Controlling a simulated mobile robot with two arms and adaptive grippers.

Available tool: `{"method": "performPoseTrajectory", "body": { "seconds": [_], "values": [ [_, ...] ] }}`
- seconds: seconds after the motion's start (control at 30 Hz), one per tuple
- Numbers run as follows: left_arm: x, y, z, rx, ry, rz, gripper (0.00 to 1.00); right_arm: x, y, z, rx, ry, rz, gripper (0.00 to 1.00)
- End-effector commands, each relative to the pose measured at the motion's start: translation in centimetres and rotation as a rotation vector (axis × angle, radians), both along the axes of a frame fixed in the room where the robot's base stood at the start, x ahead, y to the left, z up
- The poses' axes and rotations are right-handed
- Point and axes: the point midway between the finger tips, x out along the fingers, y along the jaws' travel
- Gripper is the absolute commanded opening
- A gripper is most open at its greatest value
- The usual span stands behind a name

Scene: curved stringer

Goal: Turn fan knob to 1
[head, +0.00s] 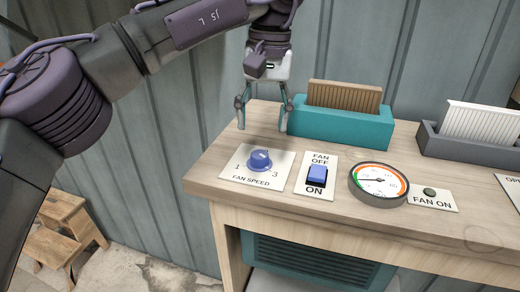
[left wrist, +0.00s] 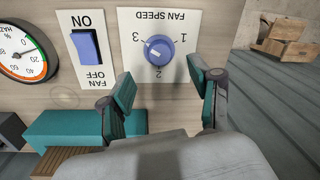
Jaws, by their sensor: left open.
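The fan knob (head: 260,159) is a round blue dial on a white plate (head: 240,173) marked FAN SPEED, near the table's left front. In the left wrist view the knob (left wrist: 159,50) appears upside down, with 1, 2 and 3 printed around it. A short white mark shows on its top; I cannot tell exactly which number it points to. My left gripper (head: 262,120) is open and empty, above and behind the knob, apart from it. In the left wrist view its fingers (left wrist: 160,82) are spread with the knob beyond them. My right gripper is not in view.
A blue fan switch (head: 317,175), a round gauge (head: 379,182) and a dark FAN ON lamp (head: 429,192) sit to the right. A teal card box (head: 340,127) stands close to the gripper's right. A grey box (head: 465,150) is farther right. Wooden steps (head: 65,225) stand left.

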Motion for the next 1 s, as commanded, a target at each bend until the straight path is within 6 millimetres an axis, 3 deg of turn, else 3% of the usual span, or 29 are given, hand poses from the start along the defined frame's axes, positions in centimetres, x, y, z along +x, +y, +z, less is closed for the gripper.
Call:
{"method": "performPoseTrajectory", "body": {
  "seconds": [0.2, 0.33, 0.77, 1.0],
  "values": [
    [-0.1, 0.3, -4.1, -0.001, 0.004, -0.001, 0.63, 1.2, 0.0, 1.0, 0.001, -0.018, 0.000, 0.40],
    [0.0, 0.4, -5.8, -0.001, 0.002, 0.000, 0.63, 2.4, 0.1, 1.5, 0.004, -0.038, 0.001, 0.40],
    [0.0, 0.5, -6.9, -0.003, 0.001, 0.002, 0.63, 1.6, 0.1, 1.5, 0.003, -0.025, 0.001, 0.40],
    [0.0, 0.5, -6.9, -0.003, 0.001, 0.001, 0.25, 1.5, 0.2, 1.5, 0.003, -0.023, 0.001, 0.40]
  ]
}}
